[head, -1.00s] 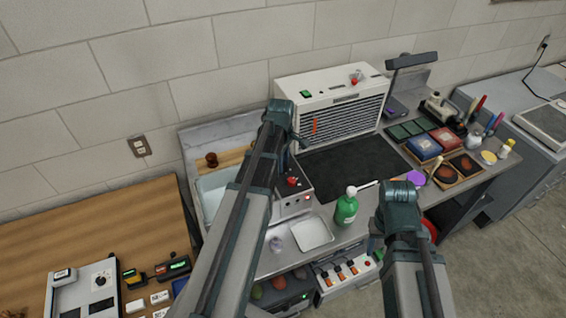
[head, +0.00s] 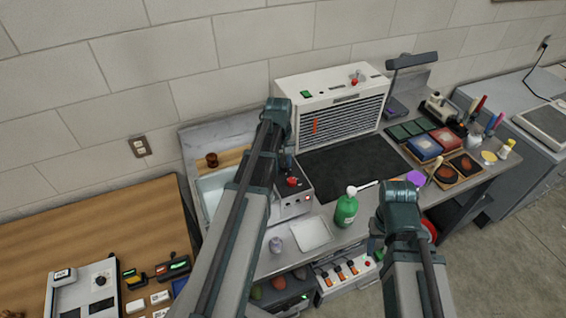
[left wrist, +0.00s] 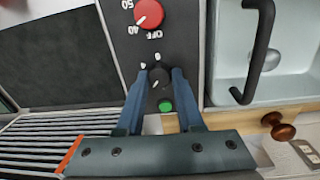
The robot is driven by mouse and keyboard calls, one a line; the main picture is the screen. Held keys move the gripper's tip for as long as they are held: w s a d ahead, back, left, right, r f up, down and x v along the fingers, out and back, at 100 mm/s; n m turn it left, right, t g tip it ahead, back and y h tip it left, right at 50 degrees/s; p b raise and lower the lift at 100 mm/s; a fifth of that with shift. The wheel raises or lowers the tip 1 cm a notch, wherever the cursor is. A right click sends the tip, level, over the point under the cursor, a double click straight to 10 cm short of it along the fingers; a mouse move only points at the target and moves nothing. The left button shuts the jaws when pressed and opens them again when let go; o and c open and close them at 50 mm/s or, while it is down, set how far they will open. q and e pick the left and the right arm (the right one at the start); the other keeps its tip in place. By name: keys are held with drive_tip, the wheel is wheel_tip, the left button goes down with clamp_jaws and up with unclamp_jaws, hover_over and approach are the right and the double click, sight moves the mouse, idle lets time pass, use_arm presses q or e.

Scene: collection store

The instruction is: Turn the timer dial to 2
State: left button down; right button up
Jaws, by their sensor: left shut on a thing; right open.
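The timer dial (left wrist: 160,79) is a small black knob on a dark panel (left wrist: 128,58). In the left wrist view it sits between a large red knob (left wrist: 149,13) marked 40, 50 and OFF and a green button (left wrist: 165,105). Pale marks lie around the dial; their figures are too small to read. My left gripper (left wrist: 162,72) is shut on the dial, one finger on each side. In the head view my left arm largely hides the dial; the red knob (head: 292,181) shows beside it. My right gripper (head: 375,246) is open, low at the counter's front, partly hidden by its own arm.
A sink (head: 208,190) adjoins the control panel, with a black handle (left wrist: 258,50) close by in the left wrist view. A louvred white unit (head: 340,100) stands behind a black mat (head: 345,165). A green bottle (head: 346,210) and a white tray (head: 312,234) stand in front.

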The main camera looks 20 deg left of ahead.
sight(281, 165)
use_arm(q)
drive_tip(key=shift+m, duration=1.6)
drive_tip(key=c, duration=0.5)
unclamp_jaws()
drive_tip(key=shift+c, duration=0.2)
wheel_tip(281, 165, up, 14)
drive_tip(key=p, duration=1.4)
drive_tip(key=shift+s+a, duration=0.15)
drive_tip(key=shift+a, duration=0.2)
drive_tip(key=shift+f, duration=0.15)
